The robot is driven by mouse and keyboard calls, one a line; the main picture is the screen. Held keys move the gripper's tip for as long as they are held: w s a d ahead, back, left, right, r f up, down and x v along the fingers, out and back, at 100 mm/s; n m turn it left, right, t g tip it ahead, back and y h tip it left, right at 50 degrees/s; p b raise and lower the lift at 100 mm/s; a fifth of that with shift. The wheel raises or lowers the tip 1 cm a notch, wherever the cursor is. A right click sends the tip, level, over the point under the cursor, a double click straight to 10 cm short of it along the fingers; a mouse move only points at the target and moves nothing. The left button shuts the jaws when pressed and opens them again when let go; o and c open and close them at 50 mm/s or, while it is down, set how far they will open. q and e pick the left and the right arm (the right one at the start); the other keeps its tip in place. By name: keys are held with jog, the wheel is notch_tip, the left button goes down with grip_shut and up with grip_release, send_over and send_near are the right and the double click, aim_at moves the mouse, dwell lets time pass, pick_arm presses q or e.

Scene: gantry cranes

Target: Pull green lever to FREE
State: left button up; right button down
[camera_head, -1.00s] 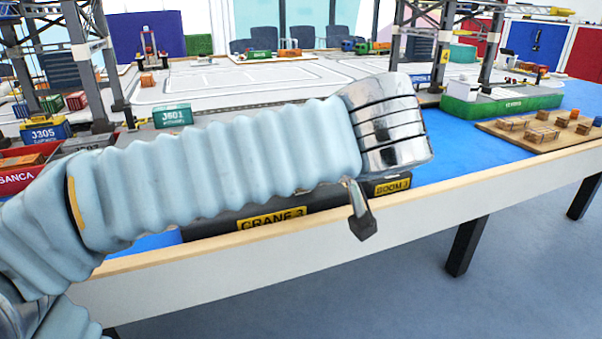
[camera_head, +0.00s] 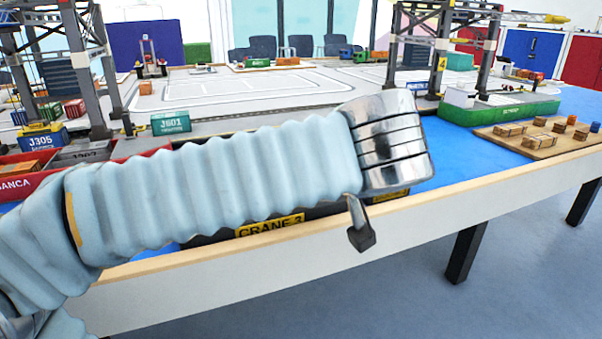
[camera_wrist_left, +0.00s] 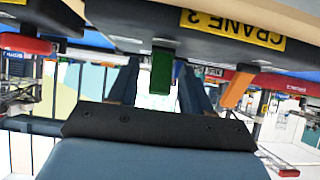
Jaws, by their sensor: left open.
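The green lever (camera_wrist_left: 162,72) shows in the left wrist view, where the scene appears upside down. It sticks out from the dark CRANE 3 control box (camera_wrist_left: 205,42). My left gripper (camera_wrist_left: 157,66) is open, with one finger on either side of the green lever in that view. I see gaps beside the lever; whether the fingers reach its depth is hard to tell. In the head view my left arm covers the levers and most of the control box, leaving its CRANE 3 label (camera_head: 270,225) visible. My right gripper is out of view.
An orange lever (camera_wrist_left: 237,90) stands right of the fingers in the wrist view, and a red lever (camera_wrist_left: 28,44) stands at the left. In the head view, the table's wooden edge (camera_head: 480,183) runs in front of the box. Crates lie on a board (camera_head: 540,150) at right.

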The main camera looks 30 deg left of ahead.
pick_arm(q)
jog(key=p+v, duration=0.8)
jog(key=v, duration=0.5)
jog(key=shift+s+d+r, duration=0.2)
jog(key=shift+r, duration=0.05)
dwell(1.2)
